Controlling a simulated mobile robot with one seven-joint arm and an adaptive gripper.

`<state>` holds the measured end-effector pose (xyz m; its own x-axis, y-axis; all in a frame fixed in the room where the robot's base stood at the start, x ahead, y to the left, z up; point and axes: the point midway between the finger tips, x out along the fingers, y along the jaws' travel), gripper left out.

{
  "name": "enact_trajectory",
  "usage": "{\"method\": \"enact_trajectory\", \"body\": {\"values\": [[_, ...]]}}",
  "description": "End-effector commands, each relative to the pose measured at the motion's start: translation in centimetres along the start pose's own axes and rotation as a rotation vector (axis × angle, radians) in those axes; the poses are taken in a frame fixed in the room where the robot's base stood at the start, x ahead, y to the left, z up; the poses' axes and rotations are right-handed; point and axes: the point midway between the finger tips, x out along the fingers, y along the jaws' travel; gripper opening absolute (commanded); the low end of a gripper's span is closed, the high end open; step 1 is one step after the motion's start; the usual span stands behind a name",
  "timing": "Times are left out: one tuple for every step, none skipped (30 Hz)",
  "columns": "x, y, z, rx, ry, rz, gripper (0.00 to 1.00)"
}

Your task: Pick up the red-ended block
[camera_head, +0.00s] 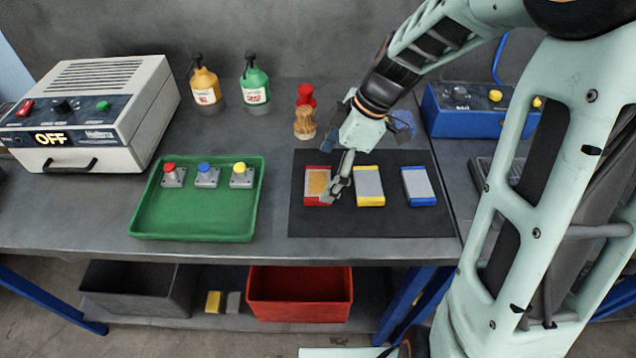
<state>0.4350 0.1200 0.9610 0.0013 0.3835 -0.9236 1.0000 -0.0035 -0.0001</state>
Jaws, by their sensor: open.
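The red-ended block (316,187) lies at the left of the black mat (398,224). Its middle looks orange-brown and its ends are red. My gripper (334,190) is open, with its fingers pointing down at the right edge of this block. The fingers hide part of that edge, and I cannot tell whether they touch it. A yellow-ended grey block (369,185) lies just right of my gripper. A blue-ended grey block (419,186) lies farther right on the mat.
A green tray (194,229) with three coloured-button pieces stands left of the mat. A red-topped brush (305,115) stands behind the red-ended block. A blue box (461,121) stands at the back right. The mat's front strip is clear.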

Motion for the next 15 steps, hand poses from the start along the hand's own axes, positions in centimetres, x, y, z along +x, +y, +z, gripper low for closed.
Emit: {"method": "enact_trajectory", "body": {"values": [[0.9, -0.2, 0.0, 0.0, 0.001, -0.006, 0.93], [1.3, -0.1, 0.0, -0.001, 0.0, -0.004, 0.93], [1.7, -0.1, 0.0, -0.002, 0.0, -0.003, 0.93], [2.0, -0.1, 0.0, -0.002, 0.0, -0.003, 0.93], [2.2, -0.1, 0.0, -0.002, -0.001, -0.002, 0.93], [2.4, -0.1, 0.1, -0.001, -0.001, -0.001, 0.93], [2.5, -0.1, 0.1, -0.001, -0.001, -0.001, 0.93], [2.5, 0.0, 0.1, -0.001, -0.001, -0.001, 0.93], [2.5, 0.0, 0.1, -0.001, -0.001, 0.0, 0.93], [2.5, 0.0, 0.1, -0.001, -0.001, 0.0, 0.93], [2.5, 0.0, 0.1, -0.001, -0.001, 0.0, 0.93], [2.5, 0.0, 0.1, -0.001, -0.001, 0.0, 0.93], [2.5, 0.0, 0.1, -0.001, -0.001, 0.0, 0.93], [2.5, 0.0, 0.1, -0.001, -0.001, 0.0, 0.91], [2.5, 0.0, 0.1, -0.001, -0.001, 0.0, 0.86]]}}
